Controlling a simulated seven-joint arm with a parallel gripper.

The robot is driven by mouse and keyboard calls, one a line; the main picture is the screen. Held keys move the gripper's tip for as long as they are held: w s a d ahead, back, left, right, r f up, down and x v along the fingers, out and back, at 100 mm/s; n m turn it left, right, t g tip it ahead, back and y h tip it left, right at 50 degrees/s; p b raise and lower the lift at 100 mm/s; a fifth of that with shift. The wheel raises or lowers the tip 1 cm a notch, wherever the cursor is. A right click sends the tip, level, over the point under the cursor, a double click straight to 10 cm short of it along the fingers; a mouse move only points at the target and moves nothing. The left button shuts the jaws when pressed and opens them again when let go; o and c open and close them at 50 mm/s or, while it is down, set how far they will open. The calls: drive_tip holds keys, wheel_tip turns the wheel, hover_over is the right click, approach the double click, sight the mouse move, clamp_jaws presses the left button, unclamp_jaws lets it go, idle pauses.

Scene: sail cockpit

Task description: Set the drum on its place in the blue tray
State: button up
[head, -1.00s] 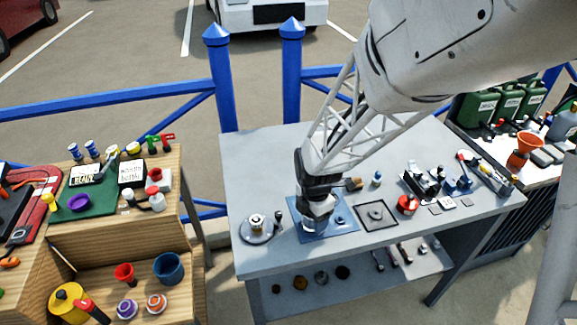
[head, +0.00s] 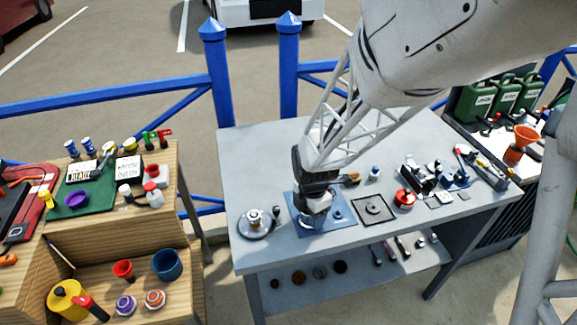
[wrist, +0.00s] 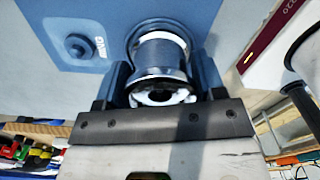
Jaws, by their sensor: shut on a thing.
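The blue tray (head: 343,222) lies flat on the grey workbench. My gripper (head: 316,208) points down over the left and middle part of it. In the wrist view my gripper (wrist: 162,88) is shut on the drum (wrist: 160,60), a dark metallic spool with pale flanges, one finger on each side. The drum's far end is at or just above a round place on the tray (wrist: 105,12); I cannot tell if it touches. A short round knob with a label (wrist: 82,46) stands on the tray beside it. In the head view my gripper mostly hides the drum.
A round grey plate with a metal part (head: 256,223) stands close to the tray's left. A square dark-framed plate (head: 374,210) and a red round container (head: 404,198) are to the right. The bench behind the tray is mostly clear.

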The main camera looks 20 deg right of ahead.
drive_tip(key=shift+f, duration=0.2)
drive_tip(key=o, duration=0.8)
drive_tip(key=shift+r, duration=5.5)
drive_tip(key=shift+s+a+r+m+t, duration=0.3)
drive_tip(key=shift+s+r+m+t, duration=0.15)
drive_tip(key=shift+s+r+m, duration=2.65)
drive_tip(key=shift+s+a+r+m+t, duration=0.4)
drive_tip(key=shift+s+r+m, duration=1.45)
drive_tip(key=shift+m, duration=2.3)
drive_tip(key=shift+s+a+r+m+t, duration=0.25)
drive_tip(key=shift+s+r+m+t, duration=0.2)
drive_tip(key=shift+s+r+m, duration=2.2)
